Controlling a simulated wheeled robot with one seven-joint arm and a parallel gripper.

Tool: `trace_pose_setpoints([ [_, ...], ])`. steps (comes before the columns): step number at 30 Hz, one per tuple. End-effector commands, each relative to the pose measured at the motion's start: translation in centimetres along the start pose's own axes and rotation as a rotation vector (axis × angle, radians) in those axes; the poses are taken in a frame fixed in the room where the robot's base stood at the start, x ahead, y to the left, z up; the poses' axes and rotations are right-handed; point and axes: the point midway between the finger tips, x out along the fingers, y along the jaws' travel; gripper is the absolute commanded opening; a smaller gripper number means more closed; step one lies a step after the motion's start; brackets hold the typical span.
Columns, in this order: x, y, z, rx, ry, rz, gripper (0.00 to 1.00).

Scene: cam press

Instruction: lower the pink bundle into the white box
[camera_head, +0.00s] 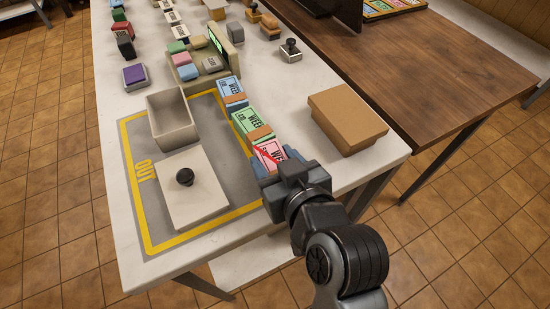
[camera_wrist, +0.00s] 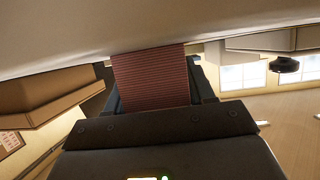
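The pink bundle (camera_head: 268,155), marked with dark lettering and a red stripe, is at the near end of a row of bundles on the table. My gripper (camera_head: 279,167) is at its near end. In the wrist view the bundle's pink striped side (camera_wrist: 152,78) fills the space between my two dark fingers (camera_wrist: 156,85), which appear to press on both sides. The bundle appears to rest on the table. The white box (camera_head: 172,118) stands open and empty-looking to the left. Its white lid (camera_head: 207,190) with a black knob lies nearer, inside the yellow outline.
The green bundle (camera_head: 255,121) and blue bundle (camera_head: 231,91) lie just beyond the pink one. A cardboard box (camera_head: 347,118) stands to the right. Stamps and a small machine (camera_head: 219,48) are farther back. The grey yellow-edged mat (camera_head: 150,201) has bare strips.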

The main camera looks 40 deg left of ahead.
Motion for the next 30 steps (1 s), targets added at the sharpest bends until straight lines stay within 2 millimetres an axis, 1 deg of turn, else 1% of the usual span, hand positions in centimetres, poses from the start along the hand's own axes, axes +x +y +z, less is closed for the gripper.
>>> trace_pose_setpoints([
  [1,0.0,0.0,0.0,0.000,0.000,0.000,0.58],
  [6,0.0,0.0,0.0,0.000,0.000,0.000,0.74],
  [8,0.0,0.0,0.0,0.000,0.000,0.000,0.78],
  [18,0.1,-0.1,0.1,-0.001,0.000,-0.002,0.78],
  [23,-2.5,0.0,0.1,0.000,0.000,0.002,0.78],
  [24,-3.2,0.1,0.5,0.001,-0.002,0.003,0.78],
  [28,-5.3,0.2,0.9,0.001,-0.001,0.002,0.78],
  [30,-6.3,0.2,0.7,0.000,0.000,0.001,0.78],
])
